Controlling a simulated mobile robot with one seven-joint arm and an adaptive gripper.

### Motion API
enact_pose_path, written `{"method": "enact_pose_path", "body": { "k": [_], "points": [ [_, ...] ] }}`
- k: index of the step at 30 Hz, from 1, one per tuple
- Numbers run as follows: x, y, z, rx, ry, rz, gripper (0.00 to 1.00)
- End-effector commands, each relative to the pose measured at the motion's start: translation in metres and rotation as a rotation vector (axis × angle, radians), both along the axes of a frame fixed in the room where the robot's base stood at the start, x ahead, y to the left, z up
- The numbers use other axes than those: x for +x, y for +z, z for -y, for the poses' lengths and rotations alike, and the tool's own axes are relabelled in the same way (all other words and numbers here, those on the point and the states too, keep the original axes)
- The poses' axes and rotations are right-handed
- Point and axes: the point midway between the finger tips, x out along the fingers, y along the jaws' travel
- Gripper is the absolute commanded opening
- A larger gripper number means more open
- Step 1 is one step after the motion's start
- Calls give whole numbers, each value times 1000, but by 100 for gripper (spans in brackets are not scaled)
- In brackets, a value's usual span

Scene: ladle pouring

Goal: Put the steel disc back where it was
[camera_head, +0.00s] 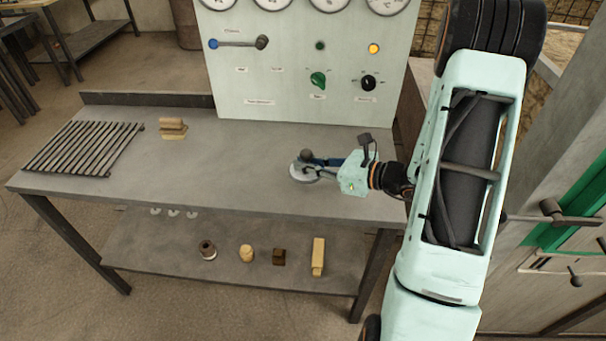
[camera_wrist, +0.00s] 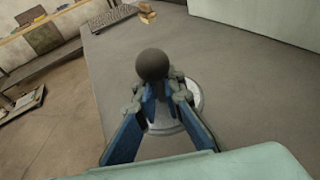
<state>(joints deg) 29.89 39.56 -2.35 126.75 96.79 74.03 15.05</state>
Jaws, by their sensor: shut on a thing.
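The steel disc (camera_head: 302,175) is a round grey plate with a dark ball knob on top. It is at the right part of the grey table top, near its front edge; I cannot tell whether it rests on the surface or hangs just above it. In the wrist view the disc (camera_wrist: 188,108) shows below the fingers, with the dark knob (camera_wrist: 152,65) standing above them. My gripper (camera_head: 312,160) is shut on the disc's knob stem; it also shows in the wrist view (camera_wrist: 160,100). The fingers hide part of the disc.
A slatted rack (camera_head: 84,148) lies on the left of the table (camera_head: 230,150), with a wooden block (camera_head: 173,128) beside it. A panel (camera_head: 300,75) with gauges, a lever and knobs stands behind. The lower shelf (camera_head: 220,277) holds several small items. The table's middle is clear.

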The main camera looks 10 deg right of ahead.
Motion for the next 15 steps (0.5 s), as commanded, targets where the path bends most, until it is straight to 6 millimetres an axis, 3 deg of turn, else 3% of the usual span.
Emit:
{"method": "enact_pose_path", "body": {
  "k": [10, 15],
  "points": [
    [10, -35, -5, 1, 0, 1, 0],
    [10, -42, -5, 1, 0, 4, 0]
  ]
}}
